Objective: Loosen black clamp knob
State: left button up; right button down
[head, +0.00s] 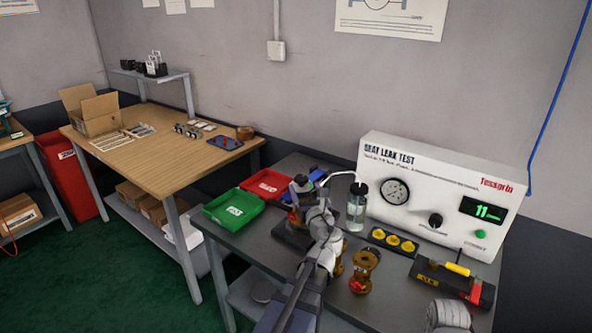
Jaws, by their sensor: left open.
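My left arm reaches over the grey bench, and its open gripper (304,188) is at the bench's back middle. It is above a dark fixture base (289,236) with brass parts showing beside the arm. I cannot pick out the black clamp knob; the arm and gripper cover most of the fixture. I cannot tell whether the fingers touch anything. A brass valve (365,270) stands apart on the bench, right of the arm. The leak tester (432,190) at the back has a black dial knob (435,220).
A green tray (234,209) and a red tray (266,184) lie left of the gripper. A bottle with a bent tube (356,208) stands close on its right. Yellow parts sit in a black holder (394,241). A black case with a yellow tool (455,269) is at right.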

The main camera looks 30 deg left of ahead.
aim_at(299, 175)
pick_arm(q)
jog(key=shift+x, duration=4.1)
grip_shut()
